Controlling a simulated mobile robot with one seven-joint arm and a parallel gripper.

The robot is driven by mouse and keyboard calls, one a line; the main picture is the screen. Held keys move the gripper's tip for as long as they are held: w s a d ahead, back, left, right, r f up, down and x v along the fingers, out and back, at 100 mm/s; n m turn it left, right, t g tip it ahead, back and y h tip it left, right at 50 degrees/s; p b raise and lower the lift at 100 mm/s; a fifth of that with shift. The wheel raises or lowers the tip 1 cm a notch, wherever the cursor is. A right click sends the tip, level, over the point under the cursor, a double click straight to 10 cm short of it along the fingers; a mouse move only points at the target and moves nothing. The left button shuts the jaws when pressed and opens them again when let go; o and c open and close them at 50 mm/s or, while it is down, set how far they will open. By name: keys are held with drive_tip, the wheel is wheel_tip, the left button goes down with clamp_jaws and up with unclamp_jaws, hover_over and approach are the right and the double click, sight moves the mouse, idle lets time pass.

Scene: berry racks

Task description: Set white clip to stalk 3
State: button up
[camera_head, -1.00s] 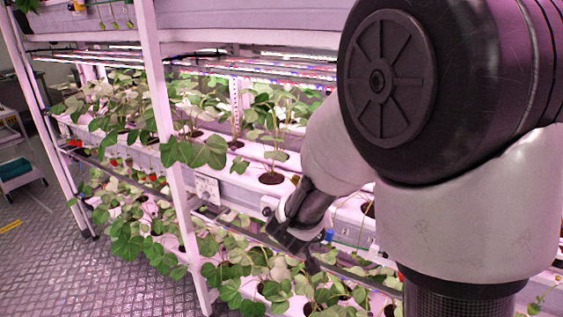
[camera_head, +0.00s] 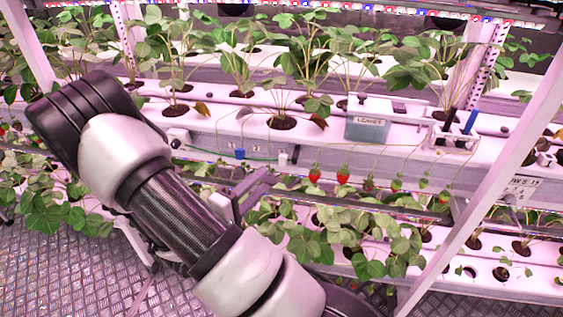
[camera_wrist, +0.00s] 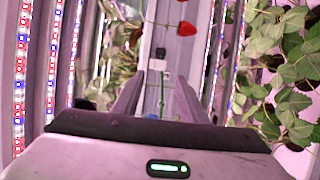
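A small white clip (camera_head: 283,158) sits at the front of the upper white gutter, on a thin green line. It seems to be the white block between my fingers in the wrist view (camera_wrist: 157,64). A blue clip (camera_head: 239,154) is left of it on the same line. Several stalks arch over the gutter edge to the right with hanging berries, among them a red berry (camera_head: 314,175) and another red berry (camera_head: 343,175). I cannot tell which is stalk 3. My gripper (camera_head: 246,190) is open and empty, below and left of the white clip; its fingers also show in the wrist view (camera_wrist: 158,92).
A grey-blue labelled box (camera_head: 367,128) and a holder with black and blue upright tools (camera_head: 455,138) stand on the gutter. A slanted white post (camera_head: 490,190) crosses at the right. Leafy plants (camera_head: 345,240) fill the lower gutter. LED strips (camera_wrist: 65,65) run close at left in the wrist view.

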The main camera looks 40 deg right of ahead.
sight(281, 163)
drive_tip(key=x, duration=1.1)
drive_tip(key=shift+w, duration=0.1)
drive_tip(key=shift+f, duration=0.1)
clamp_jaws()
unclamp_jaws()
drive_tip(key=v, duration=1.7)
drive_tip(key=shift+a, duration=0.15)
